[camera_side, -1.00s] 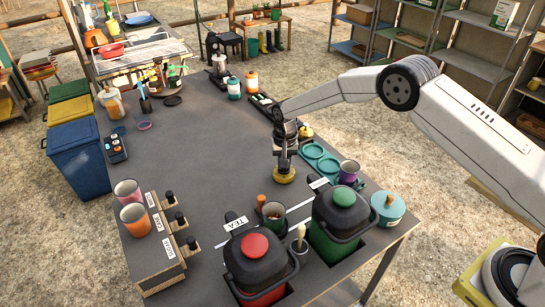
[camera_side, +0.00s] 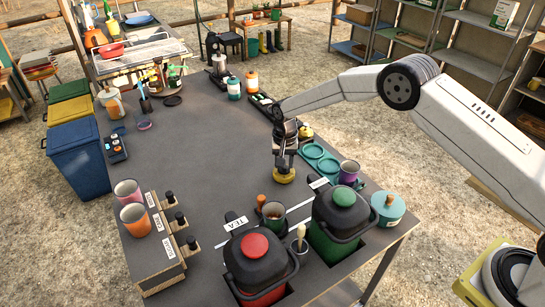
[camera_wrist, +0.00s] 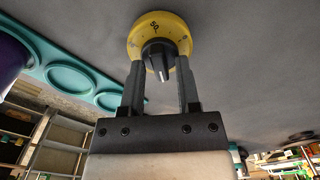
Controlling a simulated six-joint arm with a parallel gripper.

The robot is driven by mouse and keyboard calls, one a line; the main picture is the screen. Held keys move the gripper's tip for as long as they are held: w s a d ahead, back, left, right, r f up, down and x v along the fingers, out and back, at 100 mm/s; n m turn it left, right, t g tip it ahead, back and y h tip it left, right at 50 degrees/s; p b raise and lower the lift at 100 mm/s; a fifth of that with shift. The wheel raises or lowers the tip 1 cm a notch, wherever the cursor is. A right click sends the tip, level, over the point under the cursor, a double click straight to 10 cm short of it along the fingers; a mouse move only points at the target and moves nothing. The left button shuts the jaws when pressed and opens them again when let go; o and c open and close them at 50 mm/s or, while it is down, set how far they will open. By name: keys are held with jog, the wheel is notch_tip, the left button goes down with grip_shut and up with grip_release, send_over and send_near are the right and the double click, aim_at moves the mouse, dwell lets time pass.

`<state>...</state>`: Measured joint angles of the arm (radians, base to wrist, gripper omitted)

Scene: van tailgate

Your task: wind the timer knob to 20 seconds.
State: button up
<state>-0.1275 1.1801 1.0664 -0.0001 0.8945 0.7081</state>
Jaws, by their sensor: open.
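The timer (camera_side: 284,177) is a round yellow disc on the grey table, below my gripper (camera_side: 285,163). In the wrist view the timer's yellow face (camera_wrist: 176,27) carries dark marks, one reading like "50". Its black knob (camera_wrist: 157,56) has a pale pointer line. My gripper (camera_wrist: 161,64) is open, with one finger on each side of the knob. I cannot tell whether the fingers touch it. Most of the dial marks are hidden or too small to read.
Teal round holders (camera_side: 321,157) and a purple mug (camera_side: 349,172) stand right of the timer. A dark mug (camera_side: 273,214), a red-lidded canister (camera_side: 255,257) and a green-lidded canister (camera_side: 342,222) stand in front. The table's middle left (camera_side: 195,140) is clear.

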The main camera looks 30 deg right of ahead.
jog(key=shift+r, duration=3.35)
jog(key=shift+s+d+r, duration=0.2)
jog(key=shift+s+r, duration=0.1)
jog(key=shift+r, duration=0.05)
jog(key=s+d+r+n+t, duration=0.1)
jog(key=s+d+r+n, duration=0.1)
jog(key=s, duration=0.8)
jog(key=s+d+r+n, duration=0.2)
jog(key=s+r, duration=0.1)
jog(key=s, duration=0.7)
jog(key=s+d+r+n+t, duration=0.1)
jog(key=s+d+r+n, duration=0.1)
jog(key=s, duration=0.7)
jog(key=shift+s+d+r+n+t, duration=0.2)
jog(key=shift+s+d+n+t, duration=0.15)
jog(key=shift+d, duration=0.2)
